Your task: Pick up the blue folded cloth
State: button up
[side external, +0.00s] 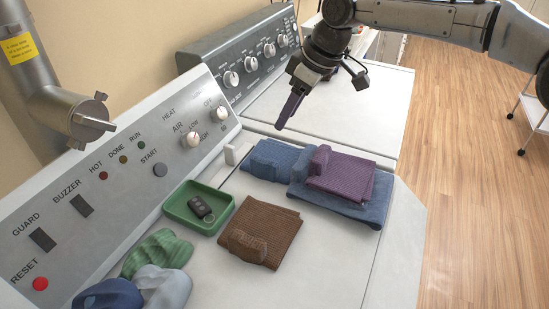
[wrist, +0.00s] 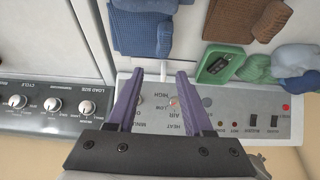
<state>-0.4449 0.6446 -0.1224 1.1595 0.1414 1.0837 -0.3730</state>
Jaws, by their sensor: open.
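A blue folded cloth (side external: 268,160) with a raised fold lies on the white machine top, near the control panel. It also shows in the wrist view (wrist: 140,35), beyond my fingers. A larger blue cloth (side external: 362,212) lies beside it, with a purple folded cloth (side external: 343,180) on top; I cannot tell whether the two blue cloths touch. My gripper (side external: 279,127) is in the air above and behind the smaller blue cloth, apart from it. In the wrist view its two purple fingers (wrist: 159,75) are spread with nothing between them.
A brown folded cloth (side external: 275,217) lies in front. A green tray (side external: 173,207) holding a dark key fob (side external: 200,207) is left of it. Green (side external: 158,252), grey and dark blue bundles lie at lower left. The sloped control panel (side external: 120,170) rises behind. The machine top's front right is clear.

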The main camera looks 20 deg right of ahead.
aim_at(263, 160)
jog(key=x, duration=0.9)
jog(key=s+x, duration=0.1)
jog(key=x, duration=0.4)
jog(key=shift+w+a+f, duration=0.1)
jog(key=shift+a, duration=0.2)
grip_shut()
